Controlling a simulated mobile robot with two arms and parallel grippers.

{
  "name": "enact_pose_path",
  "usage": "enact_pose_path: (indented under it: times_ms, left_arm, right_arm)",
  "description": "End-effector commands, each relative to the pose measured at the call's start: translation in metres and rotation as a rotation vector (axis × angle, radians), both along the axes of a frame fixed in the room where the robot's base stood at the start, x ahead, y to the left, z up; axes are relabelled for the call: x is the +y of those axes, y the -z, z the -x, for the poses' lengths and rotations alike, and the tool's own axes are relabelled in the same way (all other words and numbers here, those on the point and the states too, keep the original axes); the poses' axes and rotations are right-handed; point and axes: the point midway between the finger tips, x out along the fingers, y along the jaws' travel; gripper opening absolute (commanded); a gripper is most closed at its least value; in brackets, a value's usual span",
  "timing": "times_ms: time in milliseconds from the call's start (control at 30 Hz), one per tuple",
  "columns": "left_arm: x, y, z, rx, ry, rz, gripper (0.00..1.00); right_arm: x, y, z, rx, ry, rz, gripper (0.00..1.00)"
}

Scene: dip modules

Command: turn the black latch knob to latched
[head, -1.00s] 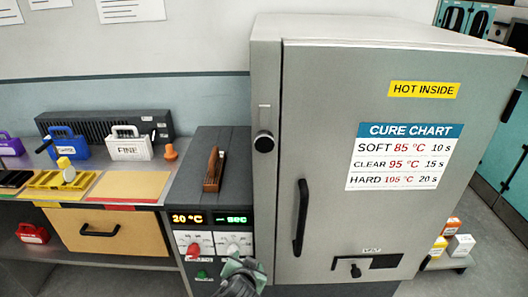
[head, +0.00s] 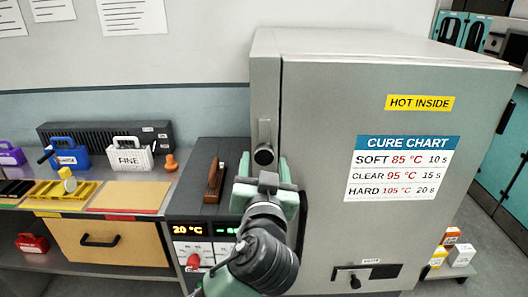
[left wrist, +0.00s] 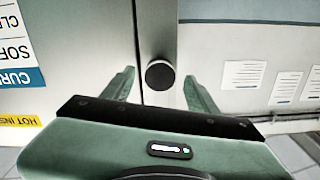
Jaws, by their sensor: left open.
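The round black latch knob (head: 264,155) sits on a grey upright plate (head: 264,132) on the oven's front frame, left of the grey door (head: 330,110). My left gripper (head: 264,168) is raised in front of the oven, just below the knob in the head view. In the left wrist view, which looks upside down, the knob (left wrist: 160,75) shows between the two green fingers of the open left gripper (left wrist: 158,82), with a gap on each side. I cannot tell how far the fingertips are from the oven front. The right gripper is not in view.
The control panel (head: 190,229), partly behind my left arm, reads 20 °C. A wooden-handled tool (head: 215,175) lies on the dark top left of the oven. Small cases and trays stand on the left bench (head: 125,194).

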Motion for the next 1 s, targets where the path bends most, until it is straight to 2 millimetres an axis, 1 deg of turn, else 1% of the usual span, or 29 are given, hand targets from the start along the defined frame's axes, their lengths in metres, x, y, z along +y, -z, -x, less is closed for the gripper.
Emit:
enact_pose_path:
  times_ms: [33,100,200,333,567,667,700,767,800,1000]
  left_arm:
    - [0.001,-0.003,-0.009,-0.001,-0.003,-0.003,0.59]
    - [0.001,-0.003,-0.018,0.001,-0.002,-0.003,0.59]
    - [0.000,-0.002,-0.028,0.000,-0.001,-0.003,0.59]
    - [0.000,0.000,-0.034,0.001,0.001,-0.001,0.59]
    - [0.000,0.001,-0.035,0.001,0.001,0.000,0.59]
    - [0.000,0.001,-0.035,0.001,0.001,0.000,0.34]
    - [0.000,0.001,-0.035,0.001,0.001,0.000,0.23]
    - [0.000,0.001,-0.035,0.001,0.001,0.000,0.06]
    - [0.000,0.001,-0.035,0.001,0.001,0.000,0.00]
    - [0.000,0.001,-0.035,0.002,0.001,-0.002,0.00]
  right_arm:
    - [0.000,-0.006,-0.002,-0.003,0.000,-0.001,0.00]
    - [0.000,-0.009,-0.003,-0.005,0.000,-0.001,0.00]
    - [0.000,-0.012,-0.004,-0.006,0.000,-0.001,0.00]
    - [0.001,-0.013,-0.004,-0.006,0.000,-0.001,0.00]
    - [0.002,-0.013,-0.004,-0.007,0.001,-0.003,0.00]
    - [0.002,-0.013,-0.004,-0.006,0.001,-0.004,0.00]
    - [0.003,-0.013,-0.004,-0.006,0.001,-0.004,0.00]
    - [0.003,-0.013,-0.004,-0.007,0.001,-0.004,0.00]
    - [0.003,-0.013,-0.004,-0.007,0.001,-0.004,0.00]
    - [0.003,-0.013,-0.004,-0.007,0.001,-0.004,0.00]
